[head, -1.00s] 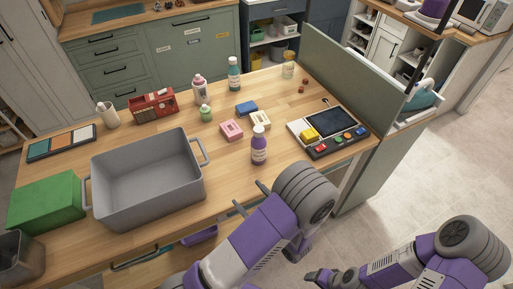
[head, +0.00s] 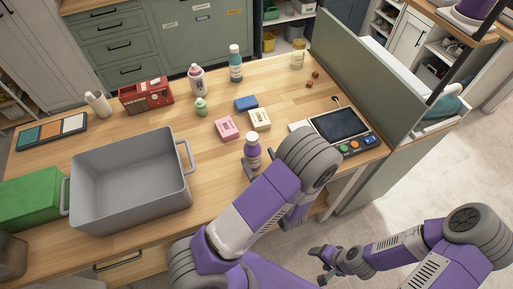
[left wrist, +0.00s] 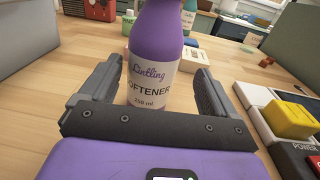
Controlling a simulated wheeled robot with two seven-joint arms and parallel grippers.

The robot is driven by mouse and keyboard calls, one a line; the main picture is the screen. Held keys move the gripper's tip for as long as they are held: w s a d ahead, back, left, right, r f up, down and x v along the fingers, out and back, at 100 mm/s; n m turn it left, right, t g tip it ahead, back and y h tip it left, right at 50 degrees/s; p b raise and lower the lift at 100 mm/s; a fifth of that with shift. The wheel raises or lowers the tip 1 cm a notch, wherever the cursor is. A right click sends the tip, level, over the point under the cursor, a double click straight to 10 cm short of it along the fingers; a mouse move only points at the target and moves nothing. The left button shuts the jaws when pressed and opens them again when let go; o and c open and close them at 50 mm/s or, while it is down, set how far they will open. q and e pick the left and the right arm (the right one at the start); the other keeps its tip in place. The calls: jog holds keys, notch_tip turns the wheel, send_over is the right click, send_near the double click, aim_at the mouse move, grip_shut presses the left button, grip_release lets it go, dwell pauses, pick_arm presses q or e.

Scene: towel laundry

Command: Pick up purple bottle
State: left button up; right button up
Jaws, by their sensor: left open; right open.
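The purple bottle (head: 253,152) stands upright on the wooden table near its front edge, with a white cap and a label reading "Lintling softener". In the left wrist view the bottle (left wrist: 152,60) stands between the two fingers of my left gripper (left wrist: 150,88), which is open, with a finger on each side and visible gaps. In the head view my left gripper (head: 250,170) is at the bottle, partly hidden by my arm. My right gripper (head: 324,264) is open and empty, off the table in front of it.
A grey bin (head: 130,215) and green box (head: 28,197) stand at the left. Pink (head: 227,128), cream (head: 260,119) and blue (head: 246,103) blocks lie behind the bottle. A control panel (head: 340,128) sits to the right, beside a green partition (head: 375,85). Other bottles stand farther back.

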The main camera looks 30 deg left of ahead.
pick_arm(q)
jog(key=x, duration=0.5)
jog(key=shift+s+a, duration=0.35)
jog(key=shift+a, duration=0.05)
jog(key=c, duration=1.3)
jog(key=shift+o, duration=0.2)
